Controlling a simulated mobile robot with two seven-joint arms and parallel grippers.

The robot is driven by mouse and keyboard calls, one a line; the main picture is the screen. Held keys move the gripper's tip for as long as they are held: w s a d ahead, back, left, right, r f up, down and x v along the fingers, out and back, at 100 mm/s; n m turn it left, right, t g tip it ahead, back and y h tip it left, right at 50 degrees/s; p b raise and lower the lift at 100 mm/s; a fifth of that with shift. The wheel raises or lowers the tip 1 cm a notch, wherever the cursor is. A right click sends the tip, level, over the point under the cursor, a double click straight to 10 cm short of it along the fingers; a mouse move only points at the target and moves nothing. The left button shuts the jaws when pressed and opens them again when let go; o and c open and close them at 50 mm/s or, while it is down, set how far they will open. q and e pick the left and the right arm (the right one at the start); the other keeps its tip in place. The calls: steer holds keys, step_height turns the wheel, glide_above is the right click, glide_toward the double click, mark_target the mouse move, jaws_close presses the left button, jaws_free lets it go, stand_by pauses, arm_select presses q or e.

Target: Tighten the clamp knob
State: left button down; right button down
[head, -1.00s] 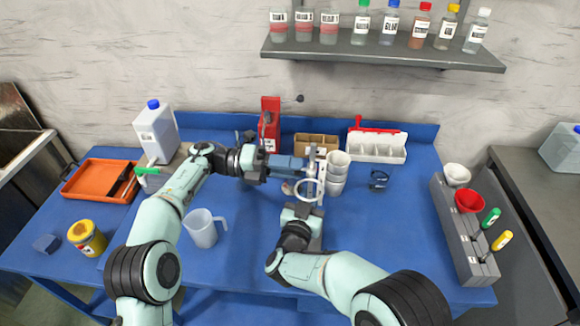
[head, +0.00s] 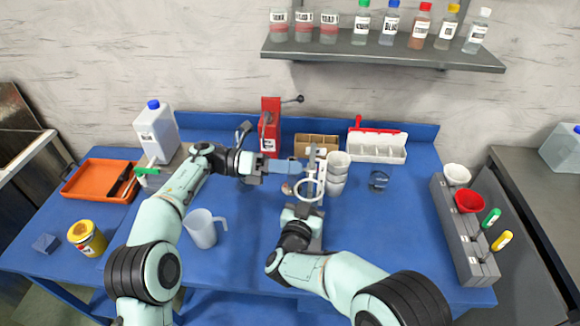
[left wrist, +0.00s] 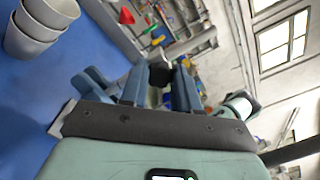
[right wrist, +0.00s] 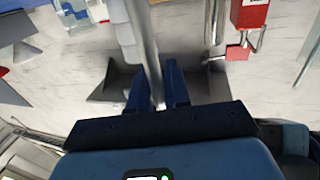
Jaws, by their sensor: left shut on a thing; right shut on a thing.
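In the left wrist view, a dark clamp knob (left wrist: 160,73) sits between the fingertips of my left gripper (left wrist: 158,84), which is shut on it. In the head view, my left gripper (head: 303,166) reaches in from the left to the upper part of a metal stand rod (head: 312,153). A white ring (head: 321,190) shows beside the rod. My right gripper (head: 310,207) is lower, at the same stand. In the right wrist view, its fingers close on the rod (right wrist: 150,55). The knob itself is hidden in the head view.
Stacked white cups (head: 337,172) stand close right of the stand. A glass beaker (head: 379,180) is farther right. A red device with a lever (head: 270,122) and a cardboard box (head: 317,142) stand behind. A clear jug (head: 201,230) stands at left.

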arm_select(q)
steer(key=c, duration=1.1)
jaws_free()
steer(key=a, duration=1.2)
steer(key=shift+w, duration=0.25)
arm_select(e)
steer(key=c, duration=1)
jaws_free()
